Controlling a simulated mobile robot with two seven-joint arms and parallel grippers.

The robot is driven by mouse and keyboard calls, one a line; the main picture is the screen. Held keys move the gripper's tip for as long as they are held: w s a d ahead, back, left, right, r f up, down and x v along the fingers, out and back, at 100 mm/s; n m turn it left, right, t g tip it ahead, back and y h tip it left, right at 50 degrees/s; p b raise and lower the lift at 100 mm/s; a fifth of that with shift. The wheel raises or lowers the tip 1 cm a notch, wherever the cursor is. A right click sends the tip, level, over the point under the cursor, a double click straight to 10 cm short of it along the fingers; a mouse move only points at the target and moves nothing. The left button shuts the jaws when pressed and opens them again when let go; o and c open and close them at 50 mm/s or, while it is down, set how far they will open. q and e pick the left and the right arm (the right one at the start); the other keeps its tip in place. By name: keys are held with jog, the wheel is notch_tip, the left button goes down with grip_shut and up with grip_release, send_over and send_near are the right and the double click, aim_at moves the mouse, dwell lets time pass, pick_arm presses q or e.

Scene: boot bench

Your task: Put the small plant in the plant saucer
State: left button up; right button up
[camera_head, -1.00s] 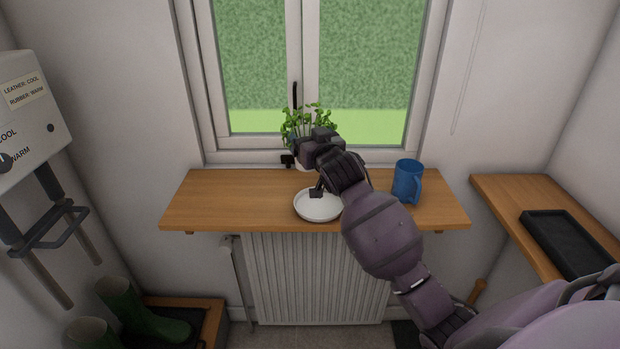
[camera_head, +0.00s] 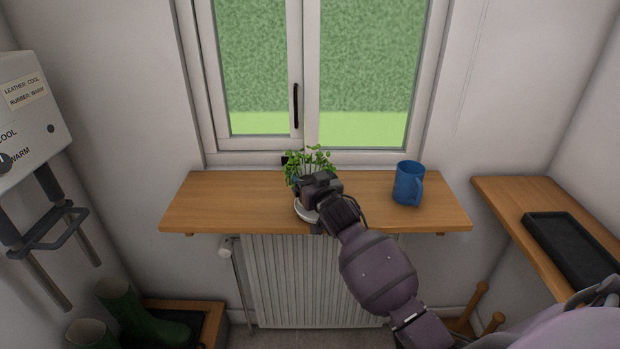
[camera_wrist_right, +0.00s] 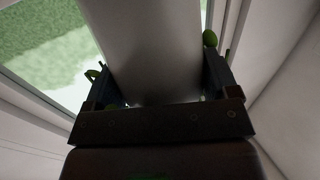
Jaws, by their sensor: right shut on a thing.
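The small plant (camera_head: 312,158) shows green leaves just behind my right gripper (camera_head: 304,186) in the head view. In the right wrist view its pale pot (camera_wrist_right: 150,45) sits between the two fingers of my right gripper (camera_wrist_right: 160,88), which is shut on it. The white plant saucer (camera_head: 303,213) lies on the wooden shelf, mostly hidden under the gripper and plant. The plant is over or just behind the saucer; whether the pot touches it cannot be seen. My left gripper is not in view.
A blue mug (camera_head: 408,183) stands to the right on the wooden shelf (camera_head: 230,200). The shelf's left part is clear. The window (camera_head: 310,80) is behind, and a radiator (camera_head: 315,280) is below. A black tray (camera_head: 572,243) lies on the right bench.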

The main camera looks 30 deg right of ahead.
jog(key=shift+f, duration=0.5)
jog(key=o, duration=1.1)
jog(key=shift+r, duration=0.4)
jog(key=shift+s+r, duration=0.2)
jog(key=s+a, duration=0.2)
jog(key=s, duration=0.9)
jog(key=s+a+f+n+g+y, duration=0.1)
jog(key=s+a+f+g, duration=0.2)
jog(key=s+f, duration=0.7)
jog(key=s+a+f+n+g+y, duration=0.1)
jog(key=s+a+f+g, duration=0.2)
jog(key=s+f, duration=0.8)
notch_tip(320, 180, down, 2)
jog(key=shift+a+f+n+y, duration=0.2)
jog(key=shift+a+n+y, duration=0.15)
jog(key=shift+a, duration=0.2)
